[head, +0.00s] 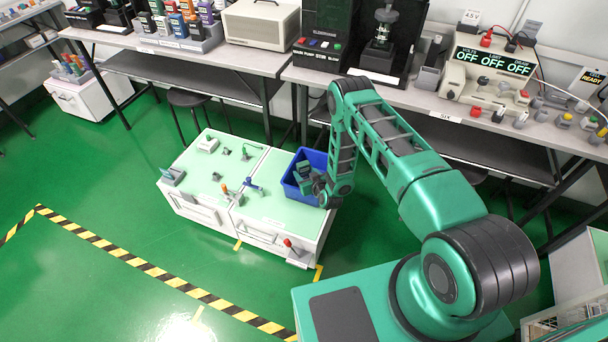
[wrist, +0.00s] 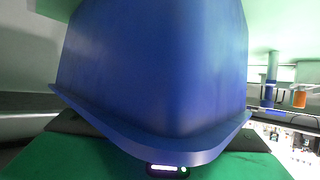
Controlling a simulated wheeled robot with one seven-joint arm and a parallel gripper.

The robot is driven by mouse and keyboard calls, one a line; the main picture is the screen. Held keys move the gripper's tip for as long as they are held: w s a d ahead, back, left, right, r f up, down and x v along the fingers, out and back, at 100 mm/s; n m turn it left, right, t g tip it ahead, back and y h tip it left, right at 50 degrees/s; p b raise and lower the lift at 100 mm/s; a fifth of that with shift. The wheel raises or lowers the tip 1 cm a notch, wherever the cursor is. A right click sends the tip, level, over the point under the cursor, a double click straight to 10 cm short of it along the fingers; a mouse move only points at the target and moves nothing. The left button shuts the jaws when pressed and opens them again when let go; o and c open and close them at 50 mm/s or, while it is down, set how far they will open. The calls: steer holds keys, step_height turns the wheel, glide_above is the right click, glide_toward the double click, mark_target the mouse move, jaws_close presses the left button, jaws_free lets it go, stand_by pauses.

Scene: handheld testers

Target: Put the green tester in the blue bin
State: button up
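The blue bin (head: 292,186) stands on the right part of the low cabinet's pale green top. My gripper (head: 309,182) is at the bin's opening, its teal and dark parts overlapping the bin in the head view. Its fingertips are not clear, and I cannot tell whether it holds anything. The outside wall of the blue bin (wrist: 155,70) fills the wrist view, which looks upside down, with the rim low in the picture. A small dark piece with a lit strip shows past the rim. I cannot pick out the green tester with certainty.
Small testers stand on the cabinet, among them a blue one (head: 254,186) and an orange one (head: 239,197), left of the bin. A red-topped item (head: 287,243) is at the front edge. A workbench (head: 430,101) with equipment runs behind. Open green floor lies left.

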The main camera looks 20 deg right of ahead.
steer(key=shift+r, duration=0.1)
steer(key=v, duration=1.2)
steer(key=w+d+r+g+h, duration=0.1)
steer(key=d+r+g, duration=0.15)
steer(key=r, duration=0.55)
steer(key=w+d+r+m+g, duration=0.1)
steer(key=d+r, duration=0.3)
steer(key=r, duration=0.3)
steer(key=w+d+r+g+h, duration=0.1)
steer(key=w+d+r, duration=0.15)
steer(key=r, duration=0.55)
steer(key=s+d+r+m+g, duration=0.1)
steer(key=s+d+r+g, duration=0.1)
steer(key=s+d+r, duration=0.4)
steer(key=s+d+r+m+g+h, duration=0.1)
steer(key=s+r+m, duration=0.1)
steer(key=s+r, duration=0.65)
steer(key=s+d+r+m+g, duration=0.1)
steer(key=s+d+r+g, duration=0.1)
steer(key=s+d+r, duration=0.5)
steer(key=s+a+r+m+g, duration=0.1)
steer(key=s+a+r, duration=0.1)
steer(key=s, duration=0.9)
steer(key=s+a+r+m+g+y, duration=0.1)
steer(key=s+a+r+m+g, duration=0.1)
steer(key=s, duration=0.9)
steer(key=shift+s+a+r, duration=0.2)
steer(key=shift+a+r, duration=0.4)
steer(key=shift+r, duration=0.1)
